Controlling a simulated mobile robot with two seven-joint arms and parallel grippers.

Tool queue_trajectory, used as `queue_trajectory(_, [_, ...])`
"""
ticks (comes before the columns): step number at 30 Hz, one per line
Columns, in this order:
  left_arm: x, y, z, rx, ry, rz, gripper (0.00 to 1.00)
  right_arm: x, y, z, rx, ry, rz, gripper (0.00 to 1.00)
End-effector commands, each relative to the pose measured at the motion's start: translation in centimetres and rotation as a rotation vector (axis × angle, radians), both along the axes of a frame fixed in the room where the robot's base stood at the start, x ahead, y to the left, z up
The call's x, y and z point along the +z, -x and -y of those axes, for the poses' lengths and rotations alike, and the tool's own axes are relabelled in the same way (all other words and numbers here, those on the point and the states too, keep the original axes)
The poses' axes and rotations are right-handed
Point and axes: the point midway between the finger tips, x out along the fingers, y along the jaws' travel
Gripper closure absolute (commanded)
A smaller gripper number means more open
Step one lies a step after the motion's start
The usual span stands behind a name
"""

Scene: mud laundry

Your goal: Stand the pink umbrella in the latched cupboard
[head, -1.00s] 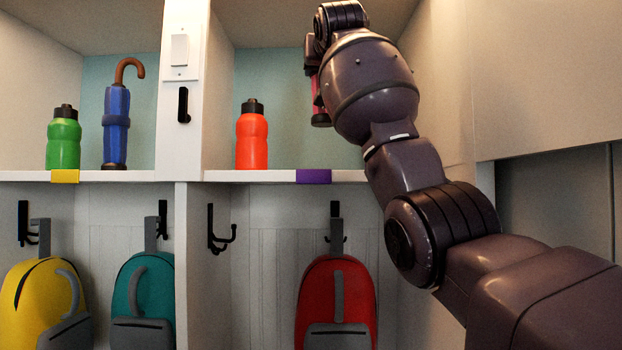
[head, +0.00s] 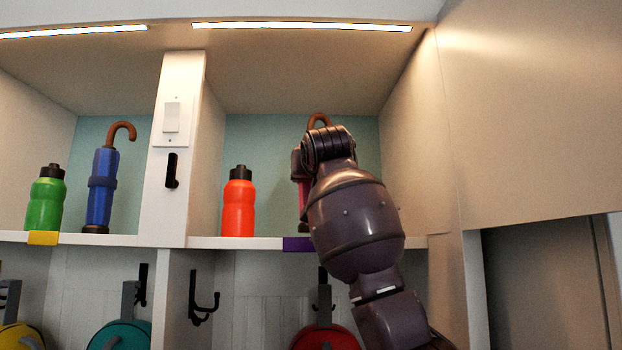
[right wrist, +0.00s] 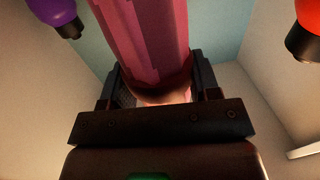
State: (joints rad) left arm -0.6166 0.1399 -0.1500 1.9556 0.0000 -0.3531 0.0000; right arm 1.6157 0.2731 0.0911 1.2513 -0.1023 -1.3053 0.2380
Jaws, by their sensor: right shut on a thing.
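The pink umbrella (head: 303,195) is upright in the right-hand cubby in the head view. Its brown hooked handle (head: 318,118) shows above my right wrist, and my arm hides most of its shaft. In the right wrist view the pink shaft (right wrist: 148,35) runs between the fingers of my right gripper (right wrist: 163,88), which is shut on it. The umbrella's lower end is near shelf height; I cannot tell whether it touches the shelf. My left gripper is not in view. No latch can be made out, so I cannot tell which part is the latched cupboard.
An orange bottle (head: 238,205) stands left of the umbrella. A purple object with a dark cap (right wrist: 58,15) shows in the right wrist view. A blue umbrella (head: 101,190) and green bottle (head: 45,200) fill the left cubby. A plain panel (head: 540,110) is at right.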

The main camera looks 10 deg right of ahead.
Motion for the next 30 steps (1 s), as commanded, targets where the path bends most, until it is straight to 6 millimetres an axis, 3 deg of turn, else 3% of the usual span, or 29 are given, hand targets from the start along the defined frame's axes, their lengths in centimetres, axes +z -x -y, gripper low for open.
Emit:
queue_trajectory(15, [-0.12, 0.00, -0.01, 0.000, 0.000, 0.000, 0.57, -1.24, 0.10, -0.01, 0.000, 0.000, 0.002, 0.75])
queue_trajectory(16, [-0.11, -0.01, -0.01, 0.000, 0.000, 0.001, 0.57, -1.32, 0.06, -0.01, 0.000, 0.000, 0.001, 0.42])
queue_trajectory(21, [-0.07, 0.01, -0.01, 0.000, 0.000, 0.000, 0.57, -1.25, 0.05, -0.01, 0.000, 0.000, 0.000, 0.18])
queue_trajectory(30, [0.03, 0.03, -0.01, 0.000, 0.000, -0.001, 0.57, -1.10, 0.04, -0.01, 0.000, 0.000, 0.000, 0.18])
